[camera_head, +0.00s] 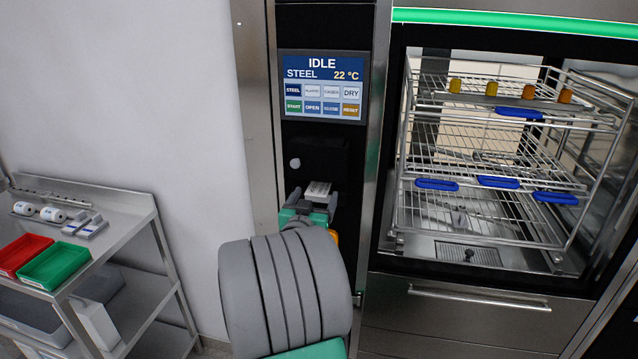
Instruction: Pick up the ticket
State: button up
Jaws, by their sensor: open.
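The ticket (318,188) is a small white slip with dark print. It shows at the front of the washer's black panel, below the screen. My gripper (313,199) is open at the ticket, with one dark finger to each side of it. I cannot tell whether the fingers touch it. The ticket's lower part is hidden by my gripper.
The washer screen (322,87) reads IDLE, STEEL, 22 °C. To the right, a wire rack (480,148) with blue and amber items stands in the glazed chamber. To the left, a steel cart (125,215) holds a red tray (22,252), a green tray (58,265) and white rolls.

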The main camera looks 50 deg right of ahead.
jog(key=shift+w+d, duration=0.2)
jog(key=shift+d, duration=0.2)
jog(key=shift+c, duration=0.6)
jog(key=shift+a, duration=0.1)
jog(key=c, duration=1.4)
jog(key=shift+c, duration=0.2)
jog(key=shift+f+b, duration=0.1)
jog(key=shift+b, duration=0.35)
jog(key=b+v, duration=0.4)
jog(key=v, duration=1.2)
jog(key=shift+s+a+b, duration=0.15)
jog(key=shift+a+b, duration=0.15)
jog(key=shift+a, duration=0.1)
jog(key=shift+s+a, duration=0.35)
jog(key=shift+a, duration=0.2)
